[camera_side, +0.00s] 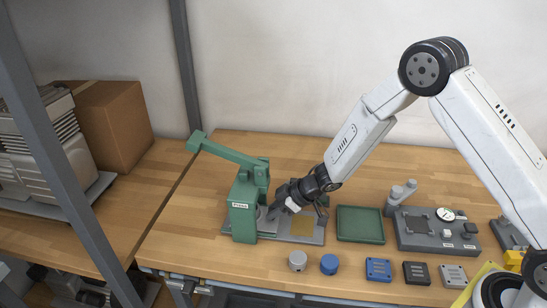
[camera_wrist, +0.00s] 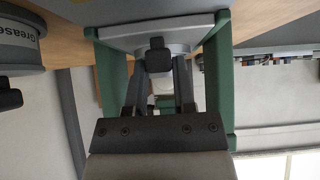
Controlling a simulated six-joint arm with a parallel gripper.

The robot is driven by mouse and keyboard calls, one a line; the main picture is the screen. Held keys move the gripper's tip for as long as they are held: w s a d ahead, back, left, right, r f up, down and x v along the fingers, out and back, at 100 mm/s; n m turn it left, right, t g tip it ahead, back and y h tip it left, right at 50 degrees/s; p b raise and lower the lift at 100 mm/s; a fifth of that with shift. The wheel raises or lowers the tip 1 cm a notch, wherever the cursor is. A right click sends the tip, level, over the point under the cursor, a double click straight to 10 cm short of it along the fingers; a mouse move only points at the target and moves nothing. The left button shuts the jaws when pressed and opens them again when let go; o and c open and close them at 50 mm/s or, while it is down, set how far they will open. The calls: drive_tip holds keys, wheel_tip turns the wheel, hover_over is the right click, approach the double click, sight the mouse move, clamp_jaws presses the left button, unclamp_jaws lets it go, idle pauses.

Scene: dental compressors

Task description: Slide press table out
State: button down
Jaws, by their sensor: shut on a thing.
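The green press (camera_side: 243,209) stands on a grey base plate (camera_side: 314,237) at the left of the bench, with its lever (camera_side: 226,150) up and reaching to the left. My gripper (camera_side: 274,211) is low at the right side of the press. In the wrist view my gripper (camera_wrist: 158,75) is shut on the small dark knob (camera_wrist: 157,56) at the front of the light grey press table (camera_wrist: 150,33). The table lies between the green uprights of the press (camera_wrist: 217,70). In the side view my gripper partly hides the table.
A yellowish square (camera_side: 302,227) lies on the base plate. To the right are a green tray (camera_side: 360,224) and a grey fixture with a dial (camera_side: 432,230). A grey can (camera_side: 297,260), a blue can (camera_side: 329,264) and several small blocks line the front edge. A grease can (camera_wrist: 18,42) shows in the wrist view.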

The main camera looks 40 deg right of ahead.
drive_tip(key=s+d, duration=0.7)
drive_tip(key=shift+s+d, duration=0.35)
drive_tip(key=shift+d, duration=0.05)
drive_tip(key=shift+f, duration=0.1)
drive_tip(key=c, duration=0.6)
unclamp_jaws()
drive_tip(key=shift+o, duration=0.8)
drive_tip(key=shift+r, duration=0.2)
drive_tip(key=v, duration=0.7)
drive_tip(key=shift+s+d+r, duration=0.2)
